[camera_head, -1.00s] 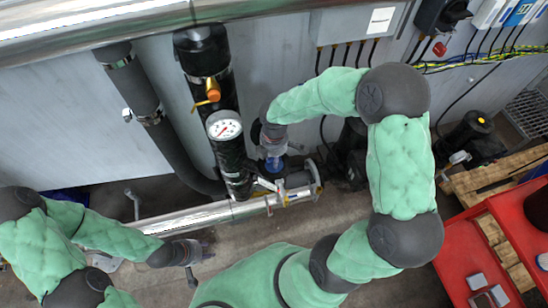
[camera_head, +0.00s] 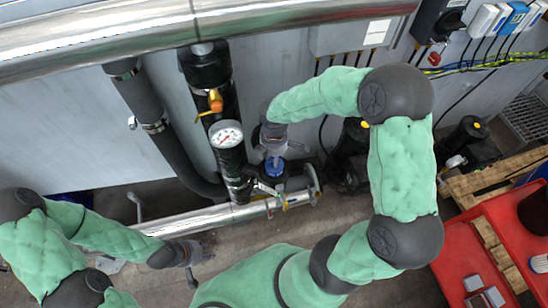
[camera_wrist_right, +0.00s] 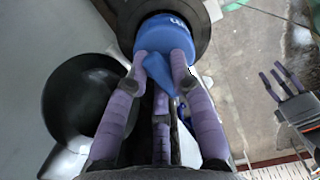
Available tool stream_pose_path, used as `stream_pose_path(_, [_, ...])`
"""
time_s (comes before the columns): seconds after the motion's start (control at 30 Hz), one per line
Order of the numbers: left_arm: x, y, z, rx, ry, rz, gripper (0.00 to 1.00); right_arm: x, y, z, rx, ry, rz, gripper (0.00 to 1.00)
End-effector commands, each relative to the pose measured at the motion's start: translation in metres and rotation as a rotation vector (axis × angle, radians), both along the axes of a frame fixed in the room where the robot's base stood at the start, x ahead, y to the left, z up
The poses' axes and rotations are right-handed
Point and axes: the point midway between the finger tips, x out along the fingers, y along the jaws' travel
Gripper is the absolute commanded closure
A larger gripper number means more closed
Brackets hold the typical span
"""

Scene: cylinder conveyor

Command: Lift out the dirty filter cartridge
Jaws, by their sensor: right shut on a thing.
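The filter cartridge shows as a blue round top (camera_wrist_right: 165,35) with a blue tab in the right wrist view. A small blue patch of it (camera_head: 274,168) also shows in the head view. My right gripper (camera_wrist_right: 163,60) is shut on the blue tab, fingers pointing down onto it from above. The top sits at a dark round housing (camera_wrist_right: 190,50); the cartridge's lower body is hidden, and how far it stands out is unclear. My left gripper (camera_head: 206,252) hangs empty at the lower left, its fingers spread apart. It also shows at the right of the wrist view (camera_wrist_right: 284,88).
A pressure gauge (camera_head: 226,135) on a black vertical pipe stands just left of the housing. A shiny horizontal pipe (camera_head: 200,218) runs below it. A red cart (camera_head: 480,255) and wooden pallet (camera_head: 480,182) are at the right. Floor in front is mostly clear.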

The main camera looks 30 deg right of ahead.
Motion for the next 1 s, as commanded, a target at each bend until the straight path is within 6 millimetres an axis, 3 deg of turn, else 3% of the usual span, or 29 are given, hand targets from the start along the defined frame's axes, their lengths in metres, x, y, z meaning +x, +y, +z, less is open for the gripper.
stream_pose_path(1.0, [0.000, 0.000, 0.038, 0.000, 0.000, 0.000, 0.60, 0.000, 0.000, 0.045, 0.000, -0.001, 0.000, 1.00])
